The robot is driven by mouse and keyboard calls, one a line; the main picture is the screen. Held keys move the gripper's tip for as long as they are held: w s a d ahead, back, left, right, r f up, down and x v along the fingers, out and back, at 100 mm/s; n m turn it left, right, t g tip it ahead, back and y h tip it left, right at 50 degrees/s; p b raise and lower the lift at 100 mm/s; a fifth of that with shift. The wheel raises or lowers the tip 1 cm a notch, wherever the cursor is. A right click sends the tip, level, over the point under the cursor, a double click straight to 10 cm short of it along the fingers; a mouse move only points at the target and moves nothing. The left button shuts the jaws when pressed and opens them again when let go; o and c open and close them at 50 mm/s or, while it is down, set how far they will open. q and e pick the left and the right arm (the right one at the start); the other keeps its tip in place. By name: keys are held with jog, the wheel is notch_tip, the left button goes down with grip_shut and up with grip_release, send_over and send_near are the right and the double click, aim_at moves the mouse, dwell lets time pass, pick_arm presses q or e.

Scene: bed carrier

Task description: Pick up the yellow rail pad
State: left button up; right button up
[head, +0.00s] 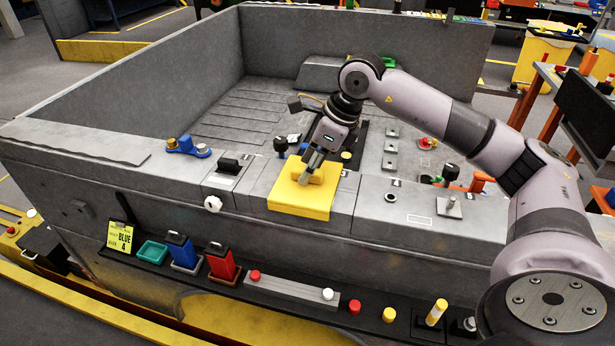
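The yellow rail pad (300,204) lies over the near rail of the grey bed carrier (400,222), with its front part hanging down over the rail's face. It has a raised yellow block on top. My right arm comes in from the right, and my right gripper (307,176) points down at this raised block. Its fingertips are at or touching the block. The fingers are small and partly hidden by the gripper body, so I cannot tell whether they are closed on it. My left gripper is not in view.
A blue part (188,147) sits on the rail to the left. A front shelf holds a teal tray (152,252), a blue bin (182,250), a red bin (221,263) and a grey bar (290,290). Knobs and small fittings stand right of the pad. The left bed floor is clear.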

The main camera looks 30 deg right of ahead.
jog(key=shift+w+f, duration=0.1)
jog(key=shift+f, duration=0.2)
jog(key=shift+c, duration=0.5)
grip_shut()
jog(key=shift+r, duration=0.1)
